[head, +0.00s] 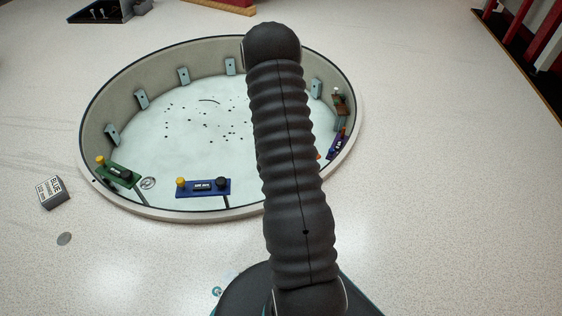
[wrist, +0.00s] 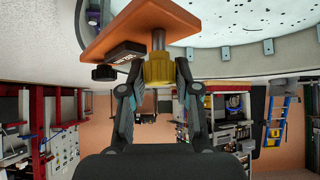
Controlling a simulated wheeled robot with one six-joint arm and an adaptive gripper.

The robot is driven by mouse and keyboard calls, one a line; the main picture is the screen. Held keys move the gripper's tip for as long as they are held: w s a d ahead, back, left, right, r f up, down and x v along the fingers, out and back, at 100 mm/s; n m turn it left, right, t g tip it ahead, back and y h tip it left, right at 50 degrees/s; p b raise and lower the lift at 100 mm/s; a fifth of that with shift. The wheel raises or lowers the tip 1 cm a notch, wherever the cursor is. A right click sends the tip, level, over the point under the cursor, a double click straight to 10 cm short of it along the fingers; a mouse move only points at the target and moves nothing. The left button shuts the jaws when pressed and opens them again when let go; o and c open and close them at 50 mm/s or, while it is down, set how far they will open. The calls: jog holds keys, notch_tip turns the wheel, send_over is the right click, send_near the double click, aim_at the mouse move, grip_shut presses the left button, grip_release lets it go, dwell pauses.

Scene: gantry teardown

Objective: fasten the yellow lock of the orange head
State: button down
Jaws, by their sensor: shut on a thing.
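In the wrist view the orange head (wrist: 145,22) is a flat orange block with a dark label and a black knob (wrist: 104,73) at its left end. The yellow lock (wrist: 158,70) is a ribbed yellow knob on a metal post at the head's near side. My gripper (wrist: 156,80) has one finger on each side of the yellow lock and is shut on it. In the head view my arm hides the gripper and the lock; only a small orange bit (head: 318,155) shows at the arm's right edge.
A round, low-walled basin (head: 150,209) has grey brackets around its inner wall. A green head (head: 118,173), a blue head (head: 203,188) and a purple head (head: 338,144) sit along its rim. A grey labelled box (head: 52,192) lies on the floor at left.

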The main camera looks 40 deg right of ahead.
jog(key=shift+w+r, duration=0.1)
jog(key=c, duration=0.8)
grip_release()
jog(key=shift+d, duration=0.1)
jog(key=v, duration=1.2)
